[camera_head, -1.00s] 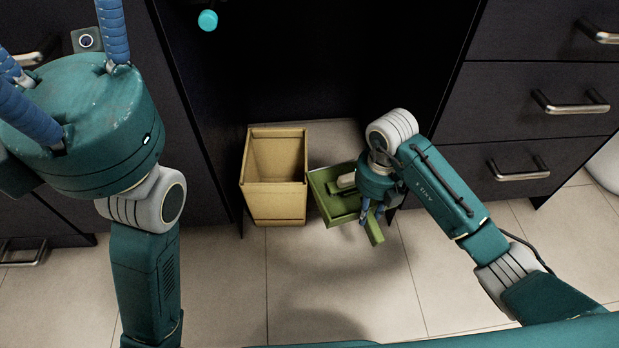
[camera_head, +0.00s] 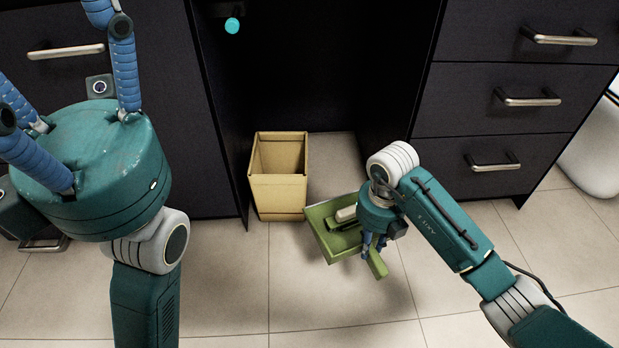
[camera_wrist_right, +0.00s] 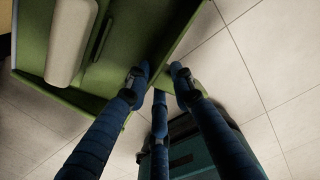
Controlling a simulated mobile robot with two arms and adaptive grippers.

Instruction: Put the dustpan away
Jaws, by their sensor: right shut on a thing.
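The green dustpan (camera_head: 322,238) is in front of the dark recess in the head view, tilted. A pale, rounded piece (camera_head: 346,214) lies in its pan; this piece also shows in the right wrist view (camera_wrist_right: 72,40). My right gripper (camera_head: 377,246) is shut on the dustpan by its handle (camera_head: 377,264), with the blue fingers around it. The wrist view shows the green pan (camera_wrist_right: 140,55) at the fingertips. My left gripper (camera_head: 65,95) is at the upper left, with its blue fingers spread and nothing seen between them. Some of its fingertips are cut off by the frame.
A tan open bin (camera_head: 279,195) stands on the tiled floor at the recess's front left. Dark drawers with metal handles (camera_head: 528,98) flank the right side. A white rounded object (camera_head: 592,160) stands at the far right. The front floor (camera_head: 300,300) is clear.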

